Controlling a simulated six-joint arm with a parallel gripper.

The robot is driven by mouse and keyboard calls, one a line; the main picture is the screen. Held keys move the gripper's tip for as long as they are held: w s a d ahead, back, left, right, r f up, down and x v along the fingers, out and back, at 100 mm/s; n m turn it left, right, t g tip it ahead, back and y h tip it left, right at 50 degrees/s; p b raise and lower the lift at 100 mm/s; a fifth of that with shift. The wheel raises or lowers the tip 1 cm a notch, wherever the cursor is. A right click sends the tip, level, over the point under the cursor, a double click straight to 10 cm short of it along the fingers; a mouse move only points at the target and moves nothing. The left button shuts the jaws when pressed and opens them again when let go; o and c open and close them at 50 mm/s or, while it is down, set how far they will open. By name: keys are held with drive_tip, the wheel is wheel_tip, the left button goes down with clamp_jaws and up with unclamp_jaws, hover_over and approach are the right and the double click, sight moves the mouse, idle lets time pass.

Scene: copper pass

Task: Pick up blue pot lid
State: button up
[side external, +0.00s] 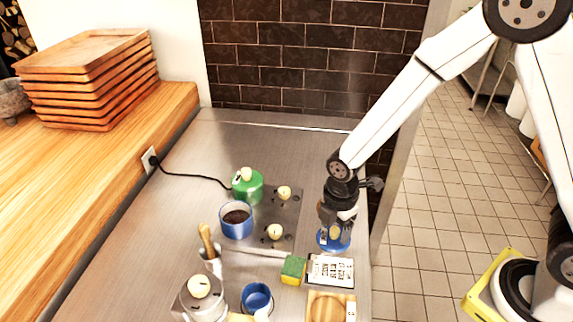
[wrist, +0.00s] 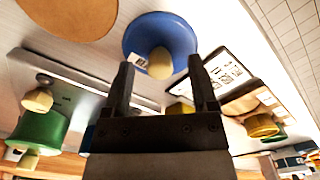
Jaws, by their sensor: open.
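The blue pot lid (side external: 322,241) lies on the steel counter below my gripper (side external: 335,226) in the side view. In the wrist view the blue lid (wrist: 160,25) lies ahead of my gripper (wrist: 160,66), and its cream knob (wrist: 160,65) appears between the two open fingertips. The fingers are apart and not closed on the knob; whether they touch it I cannot tell. The blue pot (side external: 236,230), open with dark content, stands to the left on the cooktop. In the wrist view it is mostly hidden behind my gripper.
A green lidded pot (side external: 247,190) stands behind the blue pot on the cooktop (side external: 290,213). A green-yellow sponge (side external: 293,269), a printed card (side external: 332,270) and a wooden board (side external: 330,307) lie in front of the lid. A blue cup (side external: 257,299) is front left. The back counter is clear.

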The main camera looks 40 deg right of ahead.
drive_tip(key=shift+f, duration=0.6)
clamp_jaws()
